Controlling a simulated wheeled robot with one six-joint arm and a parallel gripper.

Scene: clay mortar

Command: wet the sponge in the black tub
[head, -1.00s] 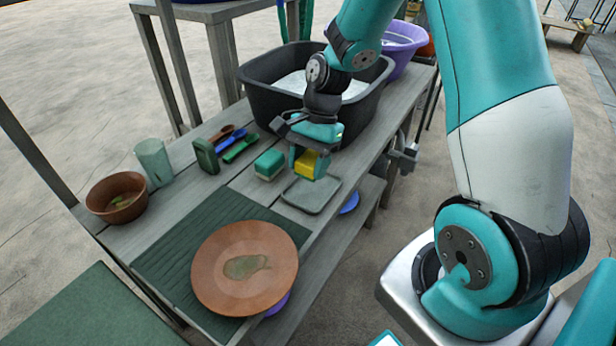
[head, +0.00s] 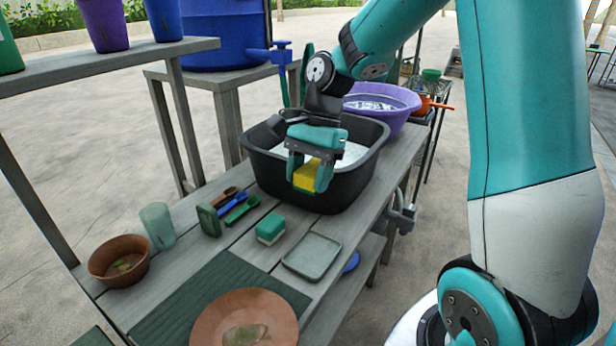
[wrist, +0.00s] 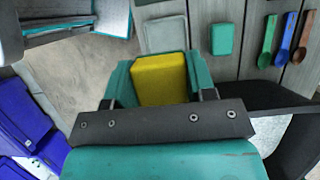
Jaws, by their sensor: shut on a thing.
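My gripper (head: 309,176) is shut on a yellow sponge (head: 304,172), in front of the near wall of the black tub in the head view. The sponge also shows between the teal fingers in the wrist view (wrist: 160,78). The black tub (head: 277,170) stands on the grey bench and holds a pale, whitish surface that looks like water or suds. In the wrist view the tub's dark wall (wrist: 262,97) is at the lower right. The sponge appears raised above the bench; my gripper hides part of the tub.
A square grey-green dish (head: 312,256) and a green-topped block (head: 270,228) sit before the tub. Scoops (head: 237,205), a clear cup (head: 157,225) and a clay bowl (head: 119,261) are at left. A clay plate (head: 243,322) lies near. A purple basin (head: 384,103) stands behind.

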